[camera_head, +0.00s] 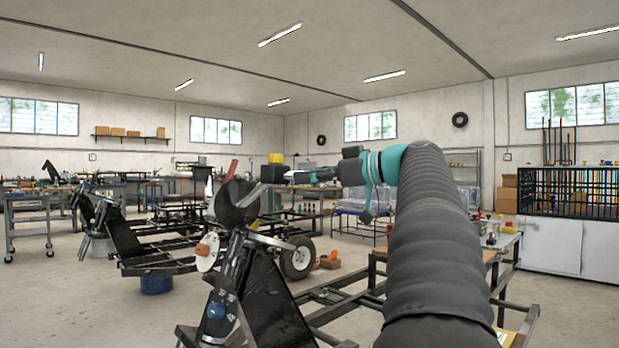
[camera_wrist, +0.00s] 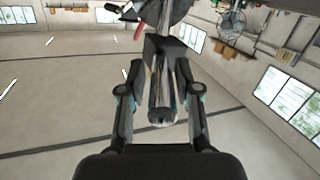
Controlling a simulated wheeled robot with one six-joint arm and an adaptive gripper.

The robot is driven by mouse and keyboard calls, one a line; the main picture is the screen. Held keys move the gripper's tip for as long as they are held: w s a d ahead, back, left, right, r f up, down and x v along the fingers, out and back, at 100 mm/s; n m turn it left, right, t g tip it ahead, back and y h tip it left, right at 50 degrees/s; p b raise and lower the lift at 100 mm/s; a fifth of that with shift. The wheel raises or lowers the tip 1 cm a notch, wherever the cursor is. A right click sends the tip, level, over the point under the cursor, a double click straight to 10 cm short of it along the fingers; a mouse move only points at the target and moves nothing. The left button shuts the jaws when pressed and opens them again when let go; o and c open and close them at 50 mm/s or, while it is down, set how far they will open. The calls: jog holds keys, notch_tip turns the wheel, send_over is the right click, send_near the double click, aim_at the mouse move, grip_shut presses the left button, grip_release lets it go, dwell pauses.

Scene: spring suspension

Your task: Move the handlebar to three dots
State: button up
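The handlebar (camera_head: 249,196) is a short grey bar sticking up to the right from a dark round plate (camera_head: 233,211) on the near black frame. My gripper (camera_head: 291,176) is just right of the bar's end, at about its height. In the wrist view, my gripper (camera_wrist: 162,72) has its two fingers well apart. The bar (camera_wrist: 163,92), dark and metallic, points back between them toward the palm. Narrow gaps seem to show on both sides, so I see no clear grip. I cannot make out any dot marks in either view.
The near black frame (camera_head: 254,306) carries a white disc (camera_head: 208,251) and a blue knob. A wheel (camera_head: 298,258) stands behind it. Another frame (camera_head: 120,235) is on the left. Workbenches line the back. Open floor shows at lower left.

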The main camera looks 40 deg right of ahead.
jog(key=shift+o, duration=0.3)
jog(key=v, duration=1.2)
dwell(0.4)
